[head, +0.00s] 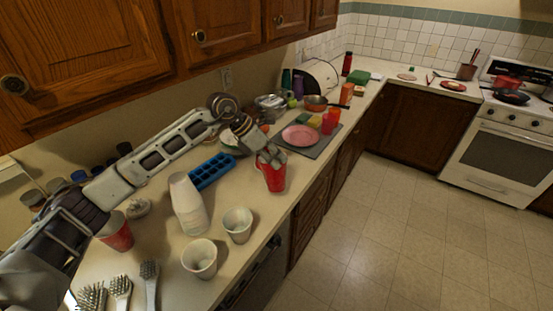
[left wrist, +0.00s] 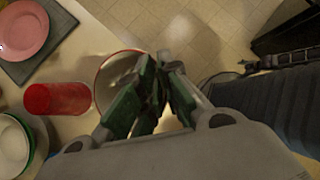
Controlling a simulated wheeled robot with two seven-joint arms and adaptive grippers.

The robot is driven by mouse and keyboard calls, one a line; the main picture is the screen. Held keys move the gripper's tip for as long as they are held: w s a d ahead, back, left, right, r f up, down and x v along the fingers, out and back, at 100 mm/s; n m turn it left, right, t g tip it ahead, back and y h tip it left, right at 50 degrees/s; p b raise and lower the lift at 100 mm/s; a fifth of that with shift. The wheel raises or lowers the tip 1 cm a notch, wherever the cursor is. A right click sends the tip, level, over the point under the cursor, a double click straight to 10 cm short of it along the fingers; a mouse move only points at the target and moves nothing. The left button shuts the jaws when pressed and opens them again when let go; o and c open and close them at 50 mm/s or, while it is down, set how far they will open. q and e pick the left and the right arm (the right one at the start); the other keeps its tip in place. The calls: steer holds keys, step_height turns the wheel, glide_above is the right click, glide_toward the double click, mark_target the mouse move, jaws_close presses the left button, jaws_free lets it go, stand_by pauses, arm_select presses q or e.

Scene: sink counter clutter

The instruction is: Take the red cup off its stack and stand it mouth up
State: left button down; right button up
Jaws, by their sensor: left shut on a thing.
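A red cup (head: 273,178) is in my left gripper (head: 269,158), near the front edge of the counter. The cup looks mouth up, with its wider end at the top. In the left wrist view its pale round mouth (left wrist: 104,78) surrounds the green-padded fingers of the gripper (left wrist: 155,95), which are closed at its wall. I cannot tell whether its base touches the counter. A stack of white cups (head: 187,205) stands mouth down to the left of it. Another red cup (head: 116,234) is partly hidden behind my left arm. My right gripper is not in view.
Two white cups (head: 237,224) (head: 200,259) stand mouth up near the front edge. A blue ice tray (head: 211,172) lies behind the stack. A pink plate (head: 299,136) on a grey mat and a red tumbler (head: 328,123) are beyond. Brushes (head: 120,290) lie at the near end.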

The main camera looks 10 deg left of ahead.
mark_target(275, 180)
arm_select(q)
steer(key=shift+w+a+m, duration=0.1)
steer(key=shift+w+m, duration=0.1)
steer(key=shift+m, duration=0.3)
steer(key=shift+w+m, duration=0.15)
steer(key=shift+m, duration=0.35)
steer(key=shift+a+m+t+y, duration=0.1)
steer(key=shift+m+t+y, duration=0.2)
steer(key=shift+m+t, duration=0.4)
steer(key=shift+f, duration=0.15)
steer(key=shift+f+b, duration=1.7)
steer(key=shift+f, duration=2.6)
steer(key=shift+f+b, duration=0.5)
steer(key=shift+b, duration=0.1)
